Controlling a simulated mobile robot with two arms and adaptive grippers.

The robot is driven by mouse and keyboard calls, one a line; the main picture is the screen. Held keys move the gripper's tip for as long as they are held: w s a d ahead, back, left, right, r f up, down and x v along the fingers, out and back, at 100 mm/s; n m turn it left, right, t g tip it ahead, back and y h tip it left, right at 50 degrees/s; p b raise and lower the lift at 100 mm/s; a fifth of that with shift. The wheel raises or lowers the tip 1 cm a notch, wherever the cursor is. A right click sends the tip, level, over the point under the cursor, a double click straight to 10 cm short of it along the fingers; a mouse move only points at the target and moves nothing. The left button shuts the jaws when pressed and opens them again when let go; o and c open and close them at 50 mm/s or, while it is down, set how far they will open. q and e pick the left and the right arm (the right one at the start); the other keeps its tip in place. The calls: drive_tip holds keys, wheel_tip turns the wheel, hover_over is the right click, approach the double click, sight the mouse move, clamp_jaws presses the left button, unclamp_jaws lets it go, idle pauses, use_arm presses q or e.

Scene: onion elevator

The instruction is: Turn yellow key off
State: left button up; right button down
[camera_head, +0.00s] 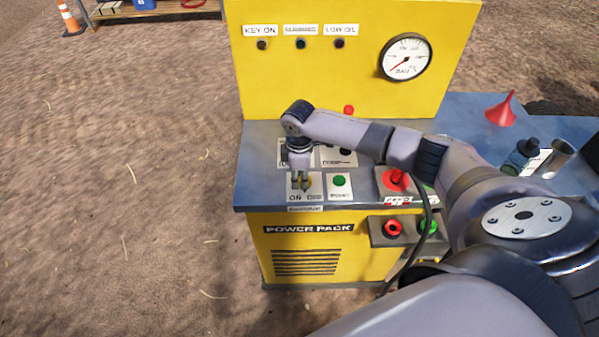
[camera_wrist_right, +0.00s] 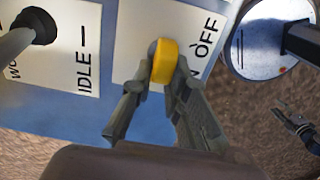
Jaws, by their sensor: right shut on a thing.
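The yellow key (camera_wrist_right: 164,62) stands on a white plate (camera_wrist_right: 128,45) marked OFF in the right wrist view; part of another word on the plate is hidden by a finger. In the head view the plate is marked ON at its left, and my gripper covers most of the key. My right gripper (camera_wrist_right: 160,88) is shut on the key, with one fingertip at each side of it. It also shows in the head view (camera_head: 301,180), pointing down at the front left of the blue panel top (camera_head: 255,165).
A green button (camera_head: 339,181) and a red knob (camera_head: 396,179) sit right of the key. A black lever (camera_wrist_right: 38,27) by the IDLE plate is close. The yellow back panel (camera_head: 300,80) with a gauge (camera_head: 405,57) rises behind. Open dirt ground (camera_head: 110,180) lies left.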

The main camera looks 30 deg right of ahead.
drive_tip(key=n, duration=0.1)
drive_tip(key=n+p, duration=0.1)
drive_tip(key=shift+s+a+r+n, duration=0.1)
drive_tip(key=shift+s+r+n, duration=0.05)
drive_tip(key=shift+n, duration=0.25)
drive_tip(key=shift+s+n+p, duration=0.15)
drive_tip(key=shift+n+p, duration=0.2)
drive_tip(key=shift+n, duration=1.15)
drive_tip(key=c, duration=1.6)
unclamp_jaws()
drive_tip(key=shift+o, duration=0.2)
wheel_tip(320, 180, up, 12)
